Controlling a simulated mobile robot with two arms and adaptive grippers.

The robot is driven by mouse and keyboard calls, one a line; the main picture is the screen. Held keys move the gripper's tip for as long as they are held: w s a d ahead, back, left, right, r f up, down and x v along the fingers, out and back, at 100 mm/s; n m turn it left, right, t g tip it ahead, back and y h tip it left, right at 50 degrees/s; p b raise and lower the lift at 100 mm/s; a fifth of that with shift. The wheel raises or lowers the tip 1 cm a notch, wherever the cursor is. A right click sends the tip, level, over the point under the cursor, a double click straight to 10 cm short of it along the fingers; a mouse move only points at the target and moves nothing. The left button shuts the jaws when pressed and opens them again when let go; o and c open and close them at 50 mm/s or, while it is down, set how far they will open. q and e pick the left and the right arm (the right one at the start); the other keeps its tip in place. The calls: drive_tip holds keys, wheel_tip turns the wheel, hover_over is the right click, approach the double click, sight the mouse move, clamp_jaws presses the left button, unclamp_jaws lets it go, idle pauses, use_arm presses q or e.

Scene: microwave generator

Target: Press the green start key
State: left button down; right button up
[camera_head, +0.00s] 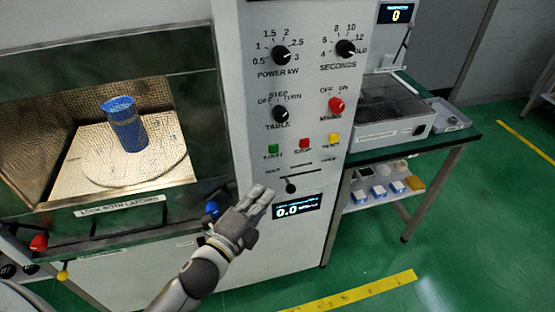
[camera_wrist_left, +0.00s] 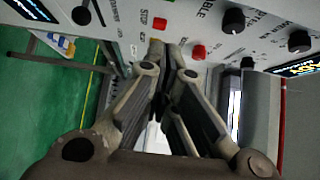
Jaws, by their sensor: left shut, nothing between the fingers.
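The green start key (camera_head: 273,148) is the left one in a row of three on the white control panel (camera_head: 320,110). A red key (camera_head: 304,143) and a yellow key (camera_head: 333,139) sit to its right. My left gripper (camera_head: 262,194) is below the green key in the head view, with its fingers shut and empty, pointing up toward the panel. In the left wrist view the shut fingers (camera_wrist_left: 172,50) are close to the panel, beside the red key (camera_wrist_left: 159,23). I cannot make out the green key there; the fingers may hide it. My right gripper is not in view.
Above the keys are black knobs (camera_head: 281,55) and a red knob (camera_head: 336,105). A slider knob (camera_head: 291,188) and a display (camera_head: 297,206) are below. A blue beaker (camera_head: 125,123) stands in the lit cavity at left. A side table (camera_head: 440,140) stands right.

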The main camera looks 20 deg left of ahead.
sight(277, 160)
use_arm(q)
drive_tip(key=w+p, duration=0.3)
drive_tip(key=w, duration=1)
drive_tip(key=shift+a, duration=0.15)
drive_tip(key=shift+a, duration=0.1)
